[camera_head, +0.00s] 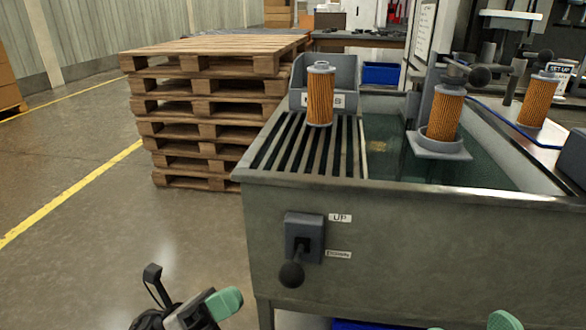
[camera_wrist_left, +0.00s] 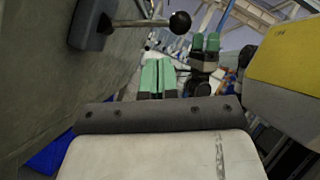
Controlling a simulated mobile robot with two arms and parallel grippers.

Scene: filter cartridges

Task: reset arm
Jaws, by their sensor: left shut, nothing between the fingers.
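My left gripper (camera_head: 228,302) is low in the head view, left of the lever on the tank's front, with a green fingertip showing. In the left wrist view its two green fingers (camera_wrist_left: 158,77) are together, with nothing between them, below the lever's black ball. My right gripper shows only as green tips at the bottom edge of the head view (camera_head: 505,320). Its green fingers also show farther off in the left wrist view (camera_wrist_left: 205,43); their gap is unclear. Orange filter cartridges stand upright: one on the slatted rack (camera_head: 320,95), one in a grey holder (camera_head: 444,113), one at the right (camera_head: 538,101).
The metal tank (camera_head: 400,240) fills the right front. Its lever with a black ball (camera_head: 292,274) sticks out from the front wall and is close in the left wrist view (camera_wrist_left: 180,22). Stacked pallets (camera_head: 205,140) stand behind left. Floor at the left is clear.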

